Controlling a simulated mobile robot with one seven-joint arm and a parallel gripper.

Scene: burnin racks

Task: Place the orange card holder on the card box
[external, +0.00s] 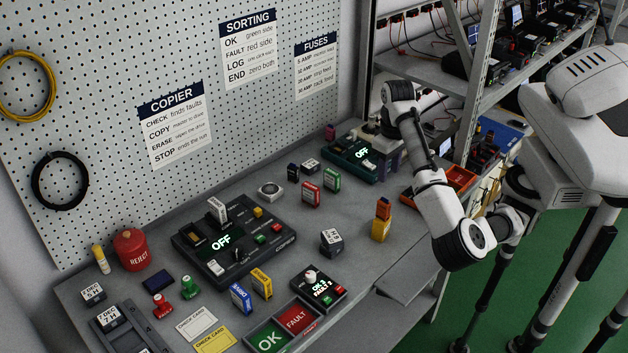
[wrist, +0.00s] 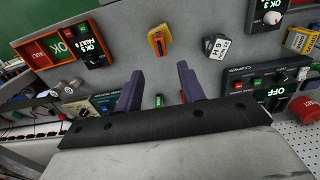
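The orange card holder (external: 383,208) is a small upright orange block with a dark top, near the right front part of the bench. It appears to stand on a yellow box (external: 380,230), which I take for the card box. In the wrist view the orange holder (wrist: 157,38) shows beyond my fingertips, with yellow along its side; whether it is fully seated cannot be told.
A dark grey numbered block (external: 331,242) stands left of the stack. A small black panel (external: 319,288) lies nearer the front, and a large black console (external: 235,238) lies behind. Red and green blocks (external: 311,193) stand farther back. Bare bench surrounds the stack.

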